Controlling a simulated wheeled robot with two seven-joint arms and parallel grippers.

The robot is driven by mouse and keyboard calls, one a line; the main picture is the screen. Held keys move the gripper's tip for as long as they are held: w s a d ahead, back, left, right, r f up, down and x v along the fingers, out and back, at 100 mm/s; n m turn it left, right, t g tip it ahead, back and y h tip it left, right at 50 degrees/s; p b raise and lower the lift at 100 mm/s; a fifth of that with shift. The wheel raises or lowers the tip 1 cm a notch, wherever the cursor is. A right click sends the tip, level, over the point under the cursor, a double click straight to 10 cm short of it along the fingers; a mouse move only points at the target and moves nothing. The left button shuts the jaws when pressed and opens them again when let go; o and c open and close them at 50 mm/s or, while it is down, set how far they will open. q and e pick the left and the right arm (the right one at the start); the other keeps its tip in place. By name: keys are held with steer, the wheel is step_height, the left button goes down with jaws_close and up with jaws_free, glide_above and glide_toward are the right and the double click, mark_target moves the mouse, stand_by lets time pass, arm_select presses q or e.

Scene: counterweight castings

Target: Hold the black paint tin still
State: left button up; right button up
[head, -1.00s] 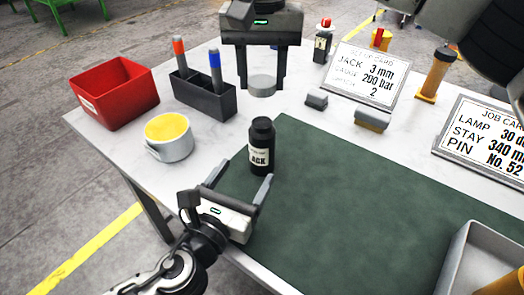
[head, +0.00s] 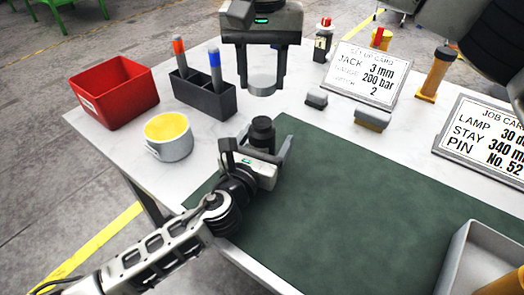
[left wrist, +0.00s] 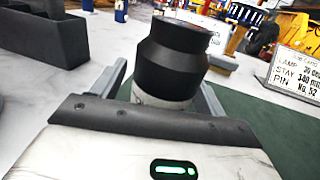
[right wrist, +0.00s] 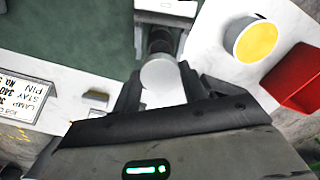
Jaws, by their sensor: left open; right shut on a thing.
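The black paint tin (head: 262,130) stands upright at the left back edge of the green mat. In the left wrist view its dark cap and shoulder (left wrist: 172,62) rise between the fingers. My left gripper (head: 266,139) is open around the tin, one finger on each side, and hides the tin's lower part in the head view. Contact between fingers and tin cannot be made out. My right gripper (head: 262,80) is shut on a pale grey round piece (head: 262,86) at the back of the table; it also shows in the right wrist view (right wrist: 162,76).
A yellow-filled mug (head: 170,148), a dark pen holder (head: 212,100) and a red bin (head: 112,95) stand to the left. Small grey blocks (head: 372,119) and two cards (head: 368,76) lie at the right. A metal tray (head: 462,262) is at front right. The green mat (head: 350,200) is mostly clear.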

arm_select(q)
steer(key=c, duration=1.4)
steer(key=shift+c, duration=0.2)
arm_select(e)
glide_above(262, 123)
steer(key=shift+w+f, duration=0.1)
steer(key=shift+f, duration=2.4)
steer(key=shift+f, duration=0.9)
steer(key=shift+f, duration=0.55)
